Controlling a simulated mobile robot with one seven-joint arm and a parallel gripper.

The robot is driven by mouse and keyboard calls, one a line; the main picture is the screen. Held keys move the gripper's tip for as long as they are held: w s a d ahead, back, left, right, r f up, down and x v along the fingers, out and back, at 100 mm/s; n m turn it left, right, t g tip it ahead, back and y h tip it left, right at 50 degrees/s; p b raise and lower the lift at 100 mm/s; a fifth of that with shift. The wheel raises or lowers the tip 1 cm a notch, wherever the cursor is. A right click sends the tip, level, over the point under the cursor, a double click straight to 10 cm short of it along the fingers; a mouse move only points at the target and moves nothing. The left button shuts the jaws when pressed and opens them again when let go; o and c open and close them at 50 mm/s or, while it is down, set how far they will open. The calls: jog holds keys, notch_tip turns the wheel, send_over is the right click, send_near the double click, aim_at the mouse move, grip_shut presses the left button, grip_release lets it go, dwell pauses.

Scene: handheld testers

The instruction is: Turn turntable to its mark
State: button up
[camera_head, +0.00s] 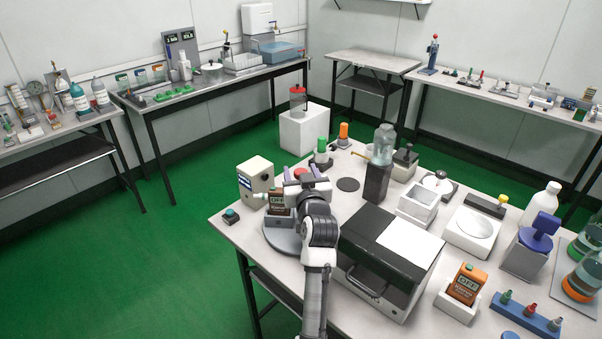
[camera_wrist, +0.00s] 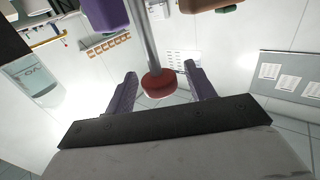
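The turntable (camera_head: 283,240) is a grey disc near the left front edge of the bench, partly hidden by my arm. An orange-and-dark tester (camera_head: 277,201) in a pale holder stands over it. My gripper (camera_head: 301,174) is above the far side of the disc, its purple fingers pointing away from the head camera. In the wrist view my gripper (camera_wrist: 160,82) is open. A red knob (camera_wrist: 158,83) on a grey rod shows between the fingertips, with gaps on both sides. Red also shows between the fingers in the head view. I cannot make out the turntable's mark.
A cream instrument box (camera_head: 256,178) stands just left of my gripper, and a small dark button box (camera_head: 231,216) sits at the bench's left edge. Green-topped (camera_head: 322,150) and orange-topped items stand behind. A large black-and-white machine (camera_head: 388,262) blocks the right side.

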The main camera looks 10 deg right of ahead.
jog(key=s+b, duration=0.3)
jog(key=s, duration=1)
jog(key=shift+s+d+b, duration=0.15)
jog(key=shift+s+b, duration=0.15)
jog(key=shift+s, duration=0.1)
